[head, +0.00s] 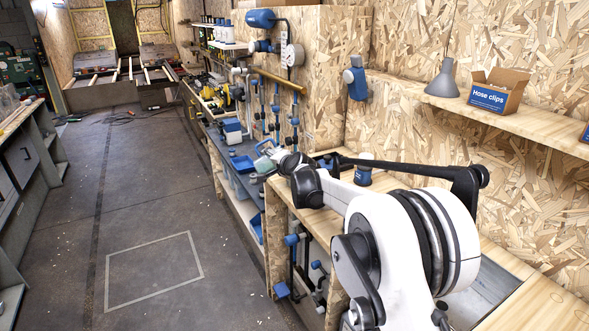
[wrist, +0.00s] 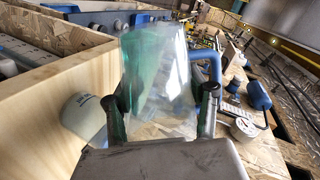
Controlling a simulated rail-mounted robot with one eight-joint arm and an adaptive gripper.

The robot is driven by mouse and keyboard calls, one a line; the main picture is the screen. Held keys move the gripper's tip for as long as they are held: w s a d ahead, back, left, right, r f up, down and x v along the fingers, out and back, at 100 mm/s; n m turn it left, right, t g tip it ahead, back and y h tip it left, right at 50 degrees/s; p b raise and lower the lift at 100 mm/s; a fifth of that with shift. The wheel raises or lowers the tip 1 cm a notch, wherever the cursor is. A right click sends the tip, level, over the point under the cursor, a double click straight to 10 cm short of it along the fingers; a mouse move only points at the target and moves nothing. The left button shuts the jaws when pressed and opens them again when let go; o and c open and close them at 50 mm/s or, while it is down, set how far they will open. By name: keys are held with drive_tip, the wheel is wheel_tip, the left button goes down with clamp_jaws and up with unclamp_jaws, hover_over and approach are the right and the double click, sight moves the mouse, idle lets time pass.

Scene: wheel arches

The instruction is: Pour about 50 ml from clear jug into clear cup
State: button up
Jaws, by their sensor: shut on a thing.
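A clear, green-tinted vessel, which I take for the clear jug (wrist: 160,65), stands large between the fingers of my gripper (wrist: 162,105) in the wrist view. The fingers are shut on it, one at each side. Its outline is see-through and blurred, so its tilt and any liquid in it are hard to tell. In the head view, my gripper (head: 279,163) is at the far end of my arm, over the wooden bench, with a small greenish patch of the jug (head: 264,164) beside it. I cannot make out a separate clear cup in either view.
A blue lamp-like part (wrist: 257,95) and a white round gauge (wrist: 243,129) are at right. A hose clips box (head: 497,91) and grey lamp (head: 443,80) stand on the shelf.

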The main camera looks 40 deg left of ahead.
drive_tip(key=shift+r+m+g+y+p, duration=0.3)
drive_tip(key=shift+r+m+p, duration=0.2)
drive_tip(key=shift+m, duration=0.1)
drive_tip(key=shift+w+d, duration=0.1)
drive_tip(key=shift+w, duration=0.1)
drive_tip(key=shift+w+r, duration=0.1)
idle(0.4)
drive_tip(key=shift+a, duration=0.25)
drive_tip(key=shift+w+a+r+m+b, duration=0.1)
drive_tip(key=shift+w+a+m+b, duration=0.05)
drive_tip(key=shift+w+m+b, duration=0.2)
